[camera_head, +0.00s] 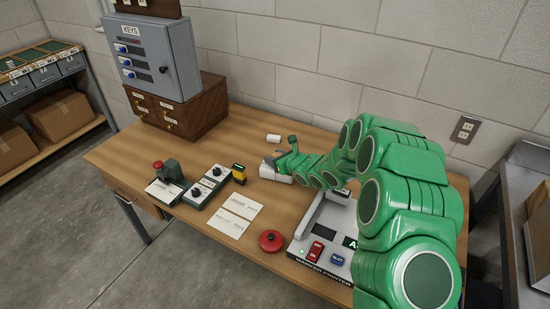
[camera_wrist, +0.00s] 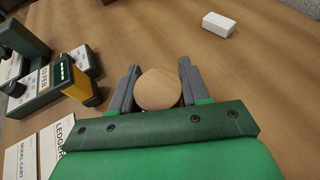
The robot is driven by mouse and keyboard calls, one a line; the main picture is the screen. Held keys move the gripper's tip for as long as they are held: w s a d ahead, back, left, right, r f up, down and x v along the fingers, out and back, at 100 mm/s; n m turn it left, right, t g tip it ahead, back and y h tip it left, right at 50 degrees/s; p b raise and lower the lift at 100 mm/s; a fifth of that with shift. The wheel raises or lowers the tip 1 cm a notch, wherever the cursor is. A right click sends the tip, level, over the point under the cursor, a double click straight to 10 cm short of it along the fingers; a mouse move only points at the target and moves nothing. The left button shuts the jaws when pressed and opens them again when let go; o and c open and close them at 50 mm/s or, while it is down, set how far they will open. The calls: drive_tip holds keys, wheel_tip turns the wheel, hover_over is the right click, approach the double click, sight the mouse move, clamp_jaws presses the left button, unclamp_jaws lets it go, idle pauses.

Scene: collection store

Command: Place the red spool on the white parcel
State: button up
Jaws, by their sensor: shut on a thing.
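My gripper (camera_wrist: 157,92) is shut on a round, pale wood-coloured piece, which looks like the end of the spool (camera_wrist: 158,88). No red shows on it, as its side is hidden. In the head view my gripper (camera_head: 272,160) is over the back middle of the table, and the held piece cannot be made out. A small white box, apparently the white parcel (camera_wrist: 217,24), lies ahead and to the right in the wrist view, apart from my gripper. It also shows near the wall in the head view (camera_head: 273,138).
A white block (camera_head: 274,174) shows just below my gripper. A yellow device (camera_head: 239,174) and control boxes (camera_head: 206,186) stand left. Cards (camera_head: 240,207), a red knobbed disc (camera_head: 271,241) and a label printer (camera_head: 322,255) lie nearer. Bare wood surrounds the small white box.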

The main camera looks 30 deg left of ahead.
drive_tip(key=shift+f, duration=0.1)
drive_tip(key=o, duration=1)
drive_tip(key=shift+o, duration=0.2)
drive_tip(key=v, duration=1.2)
